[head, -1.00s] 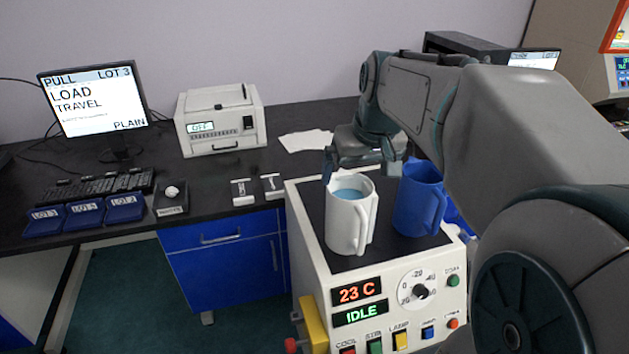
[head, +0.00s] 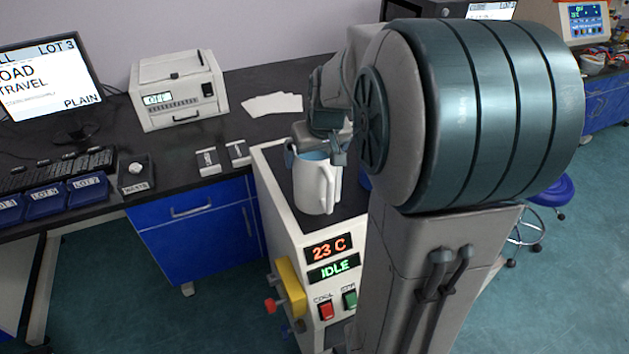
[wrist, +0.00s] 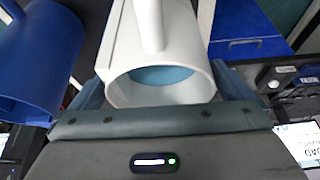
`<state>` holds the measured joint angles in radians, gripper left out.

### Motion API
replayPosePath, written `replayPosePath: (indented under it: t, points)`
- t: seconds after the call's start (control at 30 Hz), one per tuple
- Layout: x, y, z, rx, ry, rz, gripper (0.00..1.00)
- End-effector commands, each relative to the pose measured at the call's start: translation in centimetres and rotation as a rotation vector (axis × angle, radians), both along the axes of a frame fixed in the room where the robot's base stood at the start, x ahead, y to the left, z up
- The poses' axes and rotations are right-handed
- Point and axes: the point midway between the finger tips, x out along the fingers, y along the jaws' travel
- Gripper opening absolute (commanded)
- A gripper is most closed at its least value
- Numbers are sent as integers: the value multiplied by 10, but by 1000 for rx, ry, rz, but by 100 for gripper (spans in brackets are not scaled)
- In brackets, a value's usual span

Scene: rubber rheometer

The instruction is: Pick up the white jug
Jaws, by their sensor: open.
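The white jug (head: 314,184) stands upright on the dark top of the white machine in the head view, with blue showing inside it. Its handle faces the front right. In the wrist view the white jug (wrist: 160,78) lies between the two open fingers of my gripper (wrist: 160,92), one on each side. I cannot tell whether either finger touches it.
A blue jug (wrist: 38,55) stands beside the white one, mostly hidden by my arm in the head view. The machine (head: 290,235) has a panel reading 23 C and IDLE. A printer-like box (head: 178,90) and small blue bins (head: 45,200) sit on the black bench.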

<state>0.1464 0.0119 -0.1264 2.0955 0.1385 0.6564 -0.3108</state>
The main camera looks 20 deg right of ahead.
Motion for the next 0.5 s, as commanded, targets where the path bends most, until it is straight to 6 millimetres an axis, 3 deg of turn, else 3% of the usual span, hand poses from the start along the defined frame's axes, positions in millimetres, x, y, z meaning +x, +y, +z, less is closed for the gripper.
replayPosePath:
  t: [0.13,0.4,0.5]
  points:
    - [6,-1,-13,0,0,1,100]
    - [7,-1,-16,-1,-2,1,100]
    - [7,-1,-16,-1,-2,1,72]
